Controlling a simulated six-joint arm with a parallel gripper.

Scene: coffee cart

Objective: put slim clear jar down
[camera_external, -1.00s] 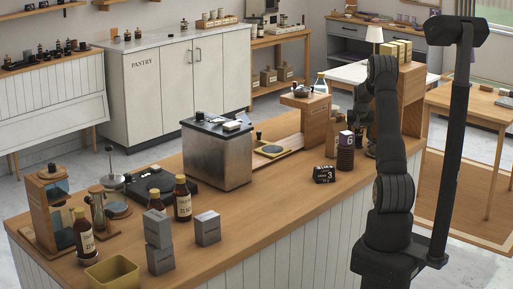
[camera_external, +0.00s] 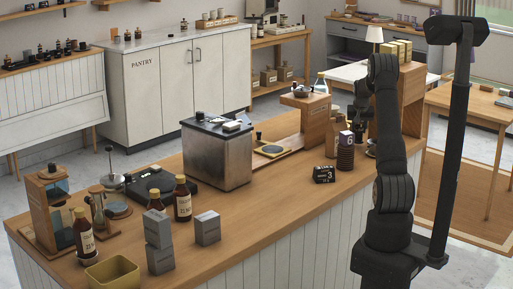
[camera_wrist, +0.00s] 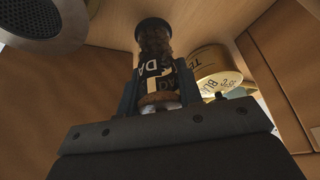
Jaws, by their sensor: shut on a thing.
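The slim clear jar (camera_wrist: 154,45) has brown contents, a dark end and a black-and-white label. In the wrist view it stands out from between the two fingers of my gripper (camera_wrist: 158,95), which is shut on it. In the outside view my gripper (camera_external: 362,106) is small and dark at the far right end of the counter, beside the wooden shelf unit. The jar cannot be clearly made out there, and I cannot tell whether its base touches a surface.
A gold tin (camera_wrist: 214,62) is close to the jar's right in the wrist view, with a round metal part (camera_wrist: 42,18) at upper left. The counter's front middle (camera_external: 265,205) is clear.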

